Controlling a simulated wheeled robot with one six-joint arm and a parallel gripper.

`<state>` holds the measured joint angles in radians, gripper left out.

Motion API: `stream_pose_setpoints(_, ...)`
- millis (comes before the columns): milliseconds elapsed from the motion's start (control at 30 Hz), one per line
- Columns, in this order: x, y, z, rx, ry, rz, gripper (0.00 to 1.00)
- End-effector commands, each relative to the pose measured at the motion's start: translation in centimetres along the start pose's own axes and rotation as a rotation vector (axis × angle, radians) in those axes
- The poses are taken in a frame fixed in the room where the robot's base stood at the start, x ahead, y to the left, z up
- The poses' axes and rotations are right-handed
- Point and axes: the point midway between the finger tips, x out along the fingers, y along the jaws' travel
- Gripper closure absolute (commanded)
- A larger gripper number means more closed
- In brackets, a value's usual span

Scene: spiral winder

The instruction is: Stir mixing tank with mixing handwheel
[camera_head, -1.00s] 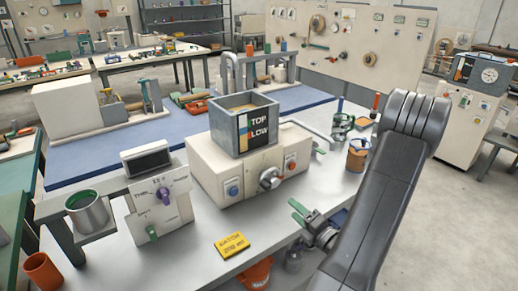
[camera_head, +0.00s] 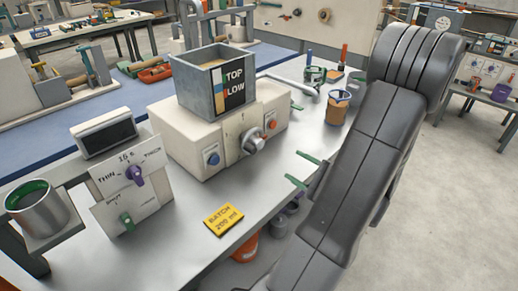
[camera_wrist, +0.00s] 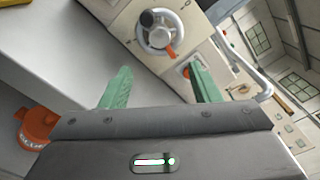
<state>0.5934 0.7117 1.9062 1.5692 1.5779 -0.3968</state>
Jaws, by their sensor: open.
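The mixing tank (camera_head: 206,82) is a grey open-topped box with a TOP/LOW label, standing on a cream machine base (camera_head: 178,146). It holds a tan content. The mixing handwheel (camera_head: 253,140) is a small metal wheel on the base's front face, between a blue and a red button. It also shows at the top of the wrist view, as a silver wheel (camera_wrist: 158,32) with a dark knob at its upper left. My gripper (camera_head: 302,170) has green fingers, open and empty, in front of and to the right of the handwheel. In the wrist view the gripper (camera_wrist: 160,72) is apart from the wheel.
A yellow batch card (camera_head: 223,219) lies on the bench's front edge. A panel with a purple knob (camera_head: 134,174) and a pail (camera_head: 38,207) stand left. A brown cup (camera_head: 337,107) stands right. An orange container (camera_wrist: 36,127) is below the bench edge.

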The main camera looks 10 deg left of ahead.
Motion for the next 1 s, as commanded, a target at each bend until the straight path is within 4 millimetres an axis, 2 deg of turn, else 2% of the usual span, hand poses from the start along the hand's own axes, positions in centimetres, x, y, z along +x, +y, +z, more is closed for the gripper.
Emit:
stream_pose_setpoints(200, -0.5, 0.0, -0.2, -0.142, 0.0, 0.006, 0.44)
stream_pose_setpoints(367, 0.6, 0.0, -0.1, -0.15, -0.002, 0.009, 0.44)
stream_pose_setpoints(1000, 11.2, 0.0, -0.1, -0.147, -0.002, 0.008, 0.44)
